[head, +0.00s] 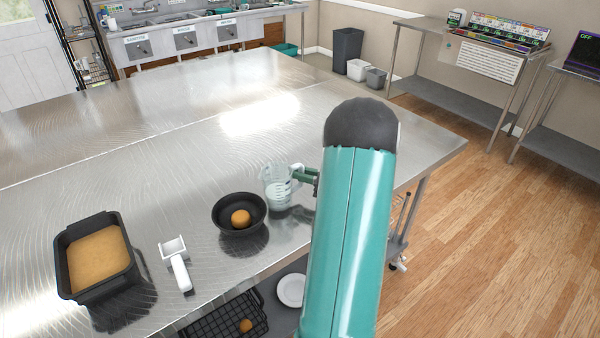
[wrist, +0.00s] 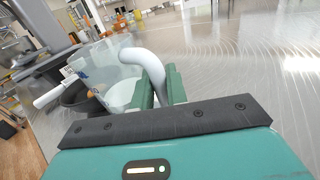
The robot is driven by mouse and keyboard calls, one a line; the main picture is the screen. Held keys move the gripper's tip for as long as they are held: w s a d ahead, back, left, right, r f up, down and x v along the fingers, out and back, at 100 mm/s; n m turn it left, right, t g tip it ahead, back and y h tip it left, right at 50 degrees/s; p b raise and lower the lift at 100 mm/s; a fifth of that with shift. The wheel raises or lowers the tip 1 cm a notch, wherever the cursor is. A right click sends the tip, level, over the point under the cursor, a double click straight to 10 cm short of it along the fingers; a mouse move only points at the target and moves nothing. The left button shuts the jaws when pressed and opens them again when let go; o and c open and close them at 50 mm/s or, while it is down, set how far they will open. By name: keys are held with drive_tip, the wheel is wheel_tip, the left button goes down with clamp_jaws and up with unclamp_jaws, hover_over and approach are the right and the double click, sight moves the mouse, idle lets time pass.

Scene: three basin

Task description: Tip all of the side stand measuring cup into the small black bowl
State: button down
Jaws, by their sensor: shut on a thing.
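The clear measuring cup (head: 277,188) has a pale handle and markings, with something whitish low inside. It looks roughly upright, just right of the small black bowl (head: 218,214). An orange-brown ball (head: 240,218) lies in the bowl. My gripper (head: 304,177) is shut on the cup's handle from the right. In the wrist view the green fingers (wrist: 160,88) close around the white handle (wrist: 146,62), and the clear cup (wrist: 112,88) hangs beyond them. The black bowl (wrist: 76,100) shows partly behind the cup. I cannot tell whether the cup touches the table.
A white scoop (head: 178,266) and a black pan (head: 68,272) with tan contents stand left of the bowl on the metal table (head: 150,190). A plate (head: 290,290) and a wire basket (head: 222,322) are on the lower shelf. The table behind the bowl is clear.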

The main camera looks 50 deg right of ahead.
drive_tip(key=shift+s+d, duration=0.3)
drive_tip(key=shift+d, duration=0.05)
drive_tip(key=shift+w+a, duration=0.1)
drive_tip(key=shift+w, duration=0.1)
drive_tip(key=shift+s, duration=0.1)
drive_tip(key=shift+a+r+n+g, duration=0.2)
drive_tip(key=shift+r+n+g, duration=0.15)
drive_tip(key=shift+r, duration=0.65)
drive_tip(key=shift+a+r, duration=0.1)
